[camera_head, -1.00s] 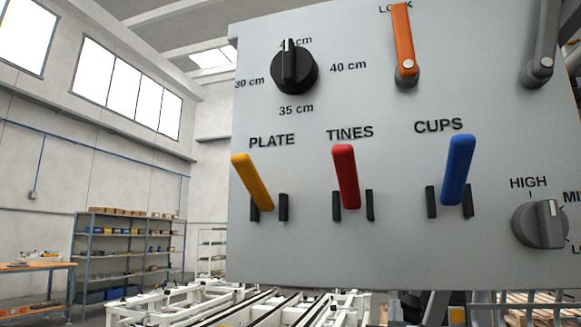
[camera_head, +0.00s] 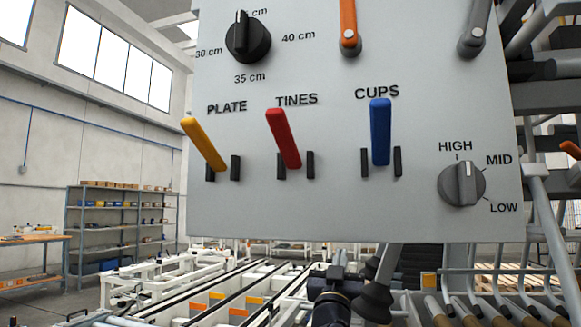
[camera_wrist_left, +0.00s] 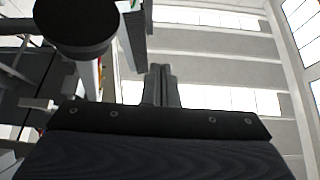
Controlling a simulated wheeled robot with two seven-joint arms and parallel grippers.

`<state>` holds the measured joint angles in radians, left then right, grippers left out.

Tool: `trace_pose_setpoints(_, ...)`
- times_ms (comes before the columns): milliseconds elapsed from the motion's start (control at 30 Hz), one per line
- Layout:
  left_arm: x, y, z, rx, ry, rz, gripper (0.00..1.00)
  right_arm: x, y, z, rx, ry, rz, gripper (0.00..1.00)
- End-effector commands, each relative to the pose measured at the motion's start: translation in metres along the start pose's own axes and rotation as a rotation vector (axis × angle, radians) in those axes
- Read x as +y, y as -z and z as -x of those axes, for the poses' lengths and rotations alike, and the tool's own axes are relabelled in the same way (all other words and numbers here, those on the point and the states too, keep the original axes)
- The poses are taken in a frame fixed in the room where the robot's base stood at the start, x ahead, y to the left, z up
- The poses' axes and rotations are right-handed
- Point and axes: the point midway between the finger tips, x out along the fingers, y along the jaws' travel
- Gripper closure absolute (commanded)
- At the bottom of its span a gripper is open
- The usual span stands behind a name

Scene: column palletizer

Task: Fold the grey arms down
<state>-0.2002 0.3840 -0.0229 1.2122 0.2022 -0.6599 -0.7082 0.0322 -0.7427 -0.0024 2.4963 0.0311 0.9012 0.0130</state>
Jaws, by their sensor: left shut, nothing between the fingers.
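A grey lever (camera_head: 475,28) is on the upper right of the grey control panel (camera_head: 330,215), its pivot low and its bar rising out of the picture. A grey bar with a black bell-shaped cup (camera_head: 374,298) hangs below the panel. My left gripper (camera_head: 338,268) shows small and dark at the bottom, below the panel and beside that cup, apart from the lever. In the left wrist view its fingers (camera_wrist_left: 160,85) are together and empty, pointing up, with a black disc (camera_wrist_left: 75,22) close by on the left. My right gripper is not in view.
The panel carries a yellow lever (camera_head: 204,144), a red lever (camera_head: 283,138), a blue lever (camera_head: 380,132), an orange lever (camera_head: 348,28) and two knobs (camera_head: 248,37). White machine frames (camera_head: 165,275) lie below left. Rollers (camera_head: 490,305) and dark bars are at the right.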

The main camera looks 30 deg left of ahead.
Motion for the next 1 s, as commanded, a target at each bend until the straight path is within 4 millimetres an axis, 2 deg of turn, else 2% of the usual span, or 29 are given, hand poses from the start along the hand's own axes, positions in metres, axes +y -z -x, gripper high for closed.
trace_pose_setpoints(100, -0.022, 0.009, -0.006, 0.0, 0.003, -0.003, 1.0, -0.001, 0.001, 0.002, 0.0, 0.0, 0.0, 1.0)
trace_pose_setpoints(533, -0.082, 0.055, -0.037, -0.001, 0.002, -0.003, 1.0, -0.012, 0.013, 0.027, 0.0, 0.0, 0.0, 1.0)
trace_pose_setpoints(800, -0.115, 0.093, -0.062, -0.001, 0.001, -0.004, 1.0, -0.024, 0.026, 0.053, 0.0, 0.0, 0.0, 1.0)
trace_pose_setpoints(1000, -0.135, 0.123, -0.082, -0.001, -0.016, -0.038, 1.0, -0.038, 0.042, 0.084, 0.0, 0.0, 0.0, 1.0)
